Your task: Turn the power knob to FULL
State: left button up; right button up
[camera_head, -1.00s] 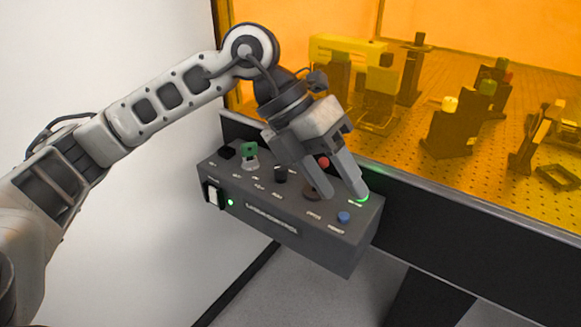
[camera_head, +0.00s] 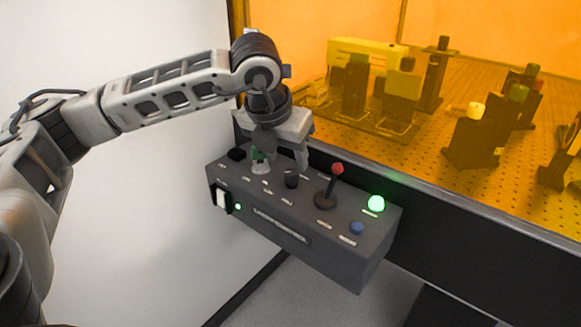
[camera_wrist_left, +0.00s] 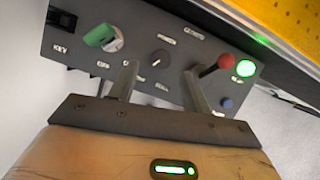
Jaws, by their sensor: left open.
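The power knob (camera_head: 291,178) is a small dark round knob on top of the grey control box (camera_head: 300,236). In the left wrist view the knob (camera_wrist_left: 159,58) shows a light pointer mark on its lower left edge, with printed labels around it. My left gripper (camera_head: 281,160) is open above the box, fingers pointing down, just behind the knob in the head view. In the left wrist view its fingertips (camera_wrist_left: 161,72) stand either side of the knob, apart from it as far as I can see. My right gripper is not in view.
A green key switch (camera_wrist_left: 103,37) sits left of the knob. A red-tipped lever (camera_head: 332,185), a lit green lamp (camera_head: 376,204) and a blue button (camera_head: 356,228) are to its right. A white rocker switch (camera_head: 222,199) is on the front. Behind stands an orange-windowed enclosure (camera_head: 480,40).

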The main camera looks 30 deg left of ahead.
aim_at(291, 171)
pick_arm(q)
jog(key=shift+x, duration=2.35)
jog(key=shift+r, duration=0.1)
jog(key=c, duration=1)
